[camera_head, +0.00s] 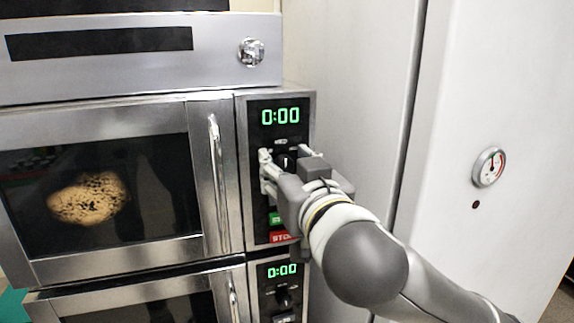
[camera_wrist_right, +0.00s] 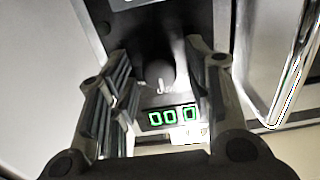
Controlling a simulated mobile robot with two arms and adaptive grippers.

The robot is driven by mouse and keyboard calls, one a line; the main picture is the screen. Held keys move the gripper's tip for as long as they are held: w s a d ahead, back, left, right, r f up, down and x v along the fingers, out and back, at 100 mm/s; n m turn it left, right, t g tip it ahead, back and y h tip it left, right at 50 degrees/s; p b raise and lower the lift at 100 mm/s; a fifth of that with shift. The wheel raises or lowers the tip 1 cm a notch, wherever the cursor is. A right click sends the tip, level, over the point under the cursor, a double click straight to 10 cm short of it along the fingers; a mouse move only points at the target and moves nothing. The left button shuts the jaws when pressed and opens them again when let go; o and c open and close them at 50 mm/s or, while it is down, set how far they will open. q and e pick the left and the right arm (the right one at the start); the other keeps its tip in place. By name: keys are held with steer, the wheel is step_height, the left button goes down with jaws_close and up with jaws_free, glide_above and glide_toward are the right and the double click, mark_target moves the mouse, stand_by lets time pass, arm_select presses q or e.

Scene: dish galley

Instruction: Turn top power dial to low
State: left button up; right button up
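The top power dial (camera_head: 286,163) is a dark round knob with a light mark, on the upper microwave's control panel, below its green 0:00 display (camera_head: 280,116). It is partly hidden by my right gripper (camera_head: 289,157). In the right wrist view, the dial (camera_wrist_right: 158,73) sits between the two fingers of that gripper (camera_wrist_right: 160,78). The fingers are apart, one on each side, with a gap visible beside the dial. The exact dial setting is too small to read. My left gripper is not in view.
The upper microwave's vertical door handle (camera_head: 217,180) stands just left of the panel. A lower microwave (camera_head: 140,300) has its own dial (camera_head: 284,298). Red stop button (camera_head: 281,238) is partly covered by my arm. A white cabinet with a gauge (camera_head: 489,167) is at right.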

steer(key=c, duration=0.9)
steer(key=shift+o, duration=0.2)
steer(key=shift+n, duration=0.4)
steer(key=n, duration=0.5)
steer(key=shift+a+n+p, duration=0.1)
steer(key=shift+n+p, duration=0.2)
steer(key=shift+p, duration=0.1)
steer(key=n+p, duration=0.1)
steer(key=n, duration=0.4)
steer(key=shift+f+n, duration=0.1)
steer(key=shift+n, duration=0.3)
steer(key=o, duration=1)
steer(key=shift+s, duration=0.1)
